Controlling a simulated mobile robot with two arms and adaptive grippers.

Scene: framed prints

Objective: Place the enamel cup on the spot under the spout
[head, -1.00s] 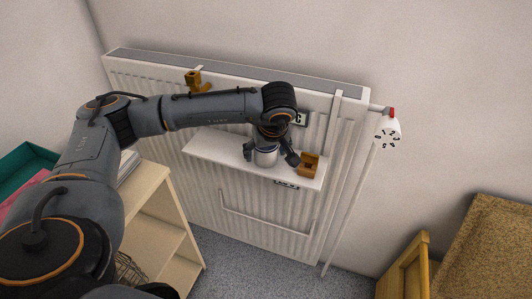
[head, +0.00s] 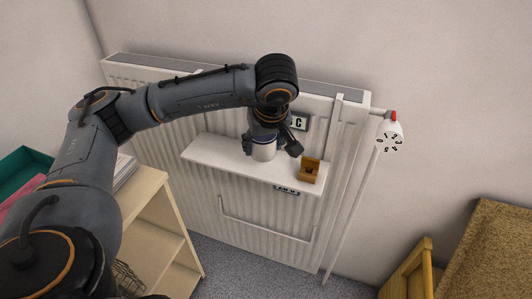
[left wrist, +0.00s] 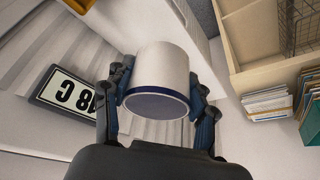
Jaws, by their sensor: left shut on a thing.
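The enamel cup (head: 263,149) is white with a dark blue rim. My left gripper (head: 270,144) is shut on it, one finger on each side, over the white shelf (head: 222,152) in front of the radiator. It seems raised a little off the shelf. In the left wrist view the cup (left wrist: 160,70) sits between the fingers of the left gripper (left wrist: 162,100), its rim toward the camera. My arm hides the wall behind it, and I cannot make out a spout or a marked spot. My right gripper is not in view.
A small brown wooden block-like holder (head: 309,170) stands at the shelf's right end. A number plate (head: 300,122) is on the radiator (head: 335,150). A pipe with a white dial knob (head: 389,135) is at right. A wooden bookcase (head: 150,225) stands at lower left.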

